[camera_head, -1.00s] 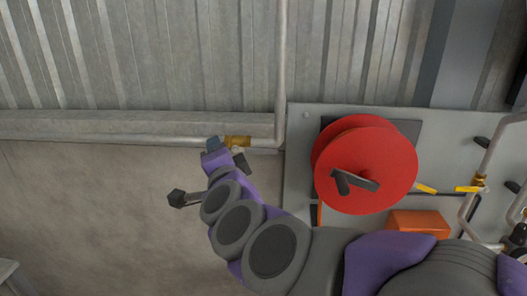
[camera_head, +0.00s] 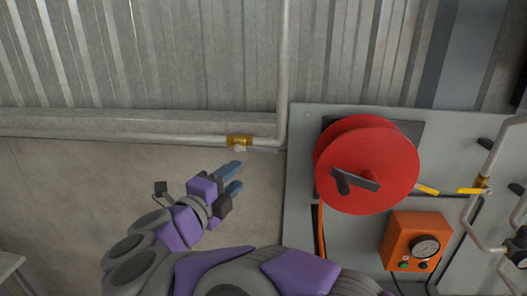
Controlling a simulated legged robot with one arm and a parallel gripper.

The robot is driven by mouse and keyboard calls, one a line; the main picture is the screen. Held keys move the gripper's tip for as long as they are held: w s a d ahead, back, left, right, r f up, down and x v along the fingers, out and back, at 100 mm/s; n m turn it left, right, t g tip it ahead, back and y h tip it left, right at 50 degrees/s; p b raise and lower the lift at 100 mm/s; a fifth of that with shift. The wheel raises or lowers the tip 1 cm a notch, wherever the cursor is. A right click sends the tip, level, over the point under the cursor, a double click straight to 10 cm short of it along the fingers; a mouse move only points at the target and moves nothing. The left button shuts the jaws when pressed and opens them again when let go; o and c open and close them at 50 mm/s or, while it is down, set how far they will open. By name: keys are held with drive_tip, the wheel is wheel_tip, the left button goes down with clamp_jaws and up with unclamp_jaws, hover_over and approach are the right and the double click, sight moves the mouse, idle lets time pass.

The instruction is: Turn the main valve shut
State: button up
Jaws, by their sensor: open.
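A brass valve body (camera_head: 239,141) sits on the grey wall pipe, just left of where the pipe bends upward. A pale hub shows at its lower side, and a thin grey piece (camera_head: 264,150) extends right from it, nearly along the pipe; it looks like the valve's lever. My gripper (camera_head: 239,177) is below the valve with its two blue fingers apart, pointing right. It is empty and appears clear of the valve and lever.
A red hose reel (camera_head: 366,166) stands out from the grey panel (camera_head: 301,215) on the right. An orange gauge box (camera_head: 413,238) is below it. Small yellow-handled valves (camera_head: 470,190) sit on pipes at far right. Bare wall (camera_head: 70,190) lies left of my arm.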

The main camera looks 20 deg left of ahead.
sight(263, 152)
drive_tip(key=w, duration=0.5)
drive_tip(key=w+d+b, duration=0.1)
drive_tip(key=w, duration=0.4)
drive_tip(key=w+d, duration=0.1)
drive_tip(key=w, duration=0.4)
drive_tip(key=shift+d+f, duration=0.1)
drive_tip(key=shift+c, duration=0.2)
clamp_jaws()
